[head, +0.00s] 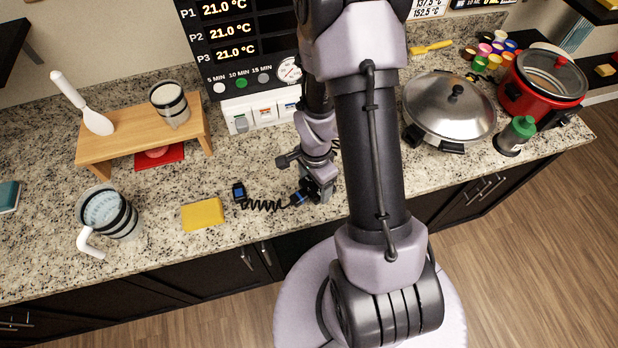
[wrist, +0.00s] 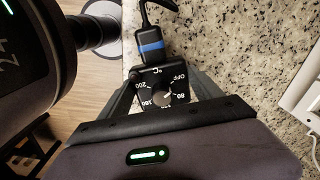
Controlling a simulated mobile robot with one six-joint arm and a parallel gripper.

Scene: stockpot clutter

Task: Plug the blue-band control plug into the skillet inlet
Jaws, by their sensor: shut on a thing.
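The blue-band control plug (wrist: 165,97) is a black block with a temperature dial and a blue band at its cord end. My gripper (wrist: 155,88) is shut on it, one finger on each side. In the head view, my gripper (head: 318,188) is low near the counter's front edge, and the plug's blue band (head: 299,197) shows at its left. A coiled black cord runs left to a small black block with a blue face (head: 239,191). The skillet (head: 450,105), silver-lidded with black handles, stands right of my arm, well apart from the plug. I cannot make out its inlet.
A yellow sponge (head: 203,214) and a measuring jug (head: 109,212) are at left, below a wooden stand (head: 140,135). A red cooker (head: 543,82) and a green-capped bottle (head: 515,136) stand right of the skillet. My arm hides the counter's middle.

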